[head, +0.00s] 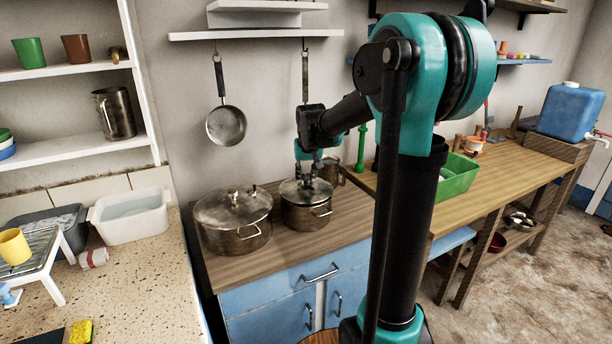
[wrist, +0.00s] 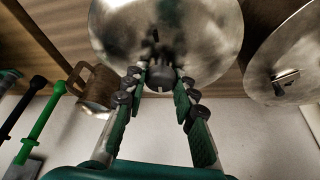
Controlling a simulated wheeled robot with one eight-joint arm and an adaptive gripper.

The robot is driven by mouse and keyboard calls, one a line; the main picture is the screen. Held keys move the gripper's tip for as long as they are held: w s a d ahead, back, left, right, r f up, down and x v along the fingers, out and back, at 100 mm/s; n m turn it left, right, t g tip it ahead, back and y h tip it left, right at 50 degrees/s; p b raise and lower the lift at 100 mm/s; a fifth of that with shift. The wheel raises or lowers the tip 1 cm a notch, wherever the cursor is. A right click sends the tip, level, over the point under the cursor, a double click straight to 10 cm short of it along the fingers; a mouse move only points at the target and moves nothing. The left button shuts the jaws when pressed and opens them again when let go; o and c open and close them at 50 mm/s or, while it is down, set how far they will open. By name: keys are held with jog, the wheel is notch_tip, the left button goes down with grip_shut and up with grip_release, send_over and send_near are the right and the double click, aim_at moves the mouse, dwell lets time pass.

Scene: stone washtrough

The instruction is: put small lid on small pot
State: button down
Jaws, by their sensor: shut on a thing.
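The small pot (head: 306,216) is a dark metal pot with a side handle, standing on the wooden counter. The small lid (head: 293,193) is a round metal lid and lies level over the pot's mouth. I cannot tell whether it touches the rim all round. My gripper (head: 306,181) points down from above and is shut on the lid's knob. In the wrist view the gripper's fingers (wrist: 160,78) close around the dark knob, and the lid (wrist: 210,35) hides the small pot.
A larger lidded pot (head: 236,238) stands close on the left; its lid (wrist: 290,70) shows in the wrist view. A brown mug (wrist: 98,85) is behind the small pot. A green tub (head: 457,178) is on the right-hand bench. A pan (head: 226,126) hangs on the wall.

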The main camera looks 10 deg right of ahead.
jog(key=shift+f, duration=0.5)
dwell(1.4)
jog(key=c, duration=0.6)
grip_release()
jog(key=shift+c, duration=0.2)
jog(key=shift+r, duration=3.5)
jog(key=s+d+f, duration=0.2)
jog(key=s+f, duration=0.8)
jog(key=s, duration=0.5)
jog(key=s+d+f, duration=0.2)
jog(key=s+f, duration=0.8)
jog(key=s, duration=0.5)
jog(key=shift+s+f, duration=0.2)
jog(key=shift+f, duration=0.1)
